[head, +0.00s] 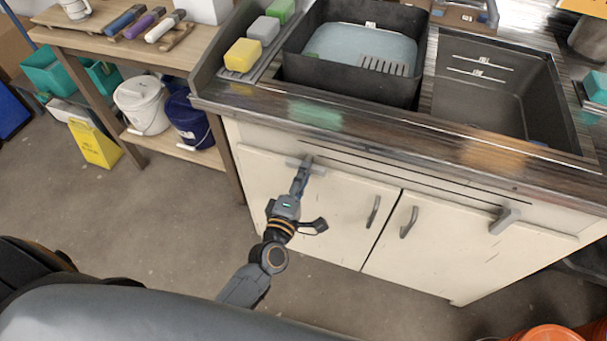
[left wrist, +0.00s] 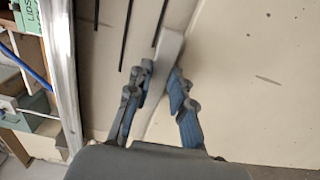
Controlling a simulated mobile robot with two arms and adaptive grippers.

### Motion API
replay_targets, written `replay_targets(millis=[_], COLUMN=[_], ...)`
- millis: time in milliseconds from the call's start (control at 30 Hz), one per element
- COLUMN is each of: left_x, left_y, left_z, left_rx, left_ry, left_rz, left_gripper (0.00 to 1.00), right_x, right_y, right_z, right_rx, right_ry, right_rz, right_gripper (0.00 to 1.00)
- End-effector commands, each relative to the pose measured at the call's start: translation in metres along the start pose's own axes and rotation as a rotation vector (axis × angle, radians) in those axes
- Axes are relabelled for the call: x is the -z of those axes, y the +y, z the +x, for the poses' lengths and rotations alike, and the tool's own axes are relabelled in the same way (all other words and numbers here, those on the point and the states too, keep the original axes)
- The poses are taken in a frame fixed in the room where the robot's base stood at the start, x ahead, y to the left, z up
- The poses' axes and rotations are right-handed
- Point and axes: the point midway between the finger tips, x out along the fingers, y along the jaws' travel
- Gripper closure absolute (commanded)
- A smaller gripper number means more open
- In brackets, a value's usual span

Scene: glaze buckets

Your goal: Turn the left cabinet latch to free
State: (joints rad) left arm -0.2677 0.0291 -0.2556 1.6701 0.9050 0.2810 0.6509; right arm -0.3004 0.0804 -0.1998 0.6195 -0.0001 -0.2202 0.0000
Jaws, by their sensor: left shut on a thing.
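The left cabinet latch (head: 318,169) is a grey bar at the top of the left cabinet door (head: 335,210). In the head view it lies roughly along the door's top edge, partly hidden by my left gripper (head: 303,172). In the left wrist view the latch (left wrist: 167,60) is a pale grey bar running between the two blue-grey fingers of my left gripper (left wrist: 161,75), which is shut on it. The door looks closed. My right gripper is not in view.
The right latch (head: 504,220) sits on the right cabinet door (head: 440,245). Two door handles (head: 373,212) (head: 409,222) stand near the middle seam. The sink counter (head: 350,120) overhangs above. A wooden table (head: 125,50) with buckets below stands left.

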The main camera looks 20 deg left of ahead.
Motion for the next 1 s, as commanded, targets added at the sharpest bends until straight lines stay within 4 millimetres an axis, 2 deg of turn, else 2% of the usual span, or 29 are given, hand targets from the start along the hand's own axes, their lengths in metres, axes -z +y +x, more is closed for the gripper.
replay_targets(millis=[400,433,533,867,1000], left_x=[0.000,0.000,0.000,0.000,0.000], left_y=[-0.001,-0.001,-0.001,-0.001,-0.001], left_z=[0.000,-0.001,0.000,-0.002,-0.015], left_rx=[0.002,0.002,0.002,0.001,0.003], left_ry=[0.000,0.000,0.000,0.000,0.000], left_rz=[-0.012,-0.012,-0.011,-0.009,-0.009], left_gripper=[1.00,0.77,0.56,0.56,0.56], right_x=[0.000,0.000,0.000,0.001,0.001], right_y=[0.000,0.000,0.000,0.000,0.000], right_z=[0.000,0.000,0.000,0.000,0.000], right_rx=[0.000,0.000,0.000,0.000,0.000], right_ry=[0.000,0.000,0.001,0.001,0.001], right_rz=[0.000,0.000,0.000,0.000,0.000], right_gripper=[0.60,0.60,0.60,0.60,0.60])
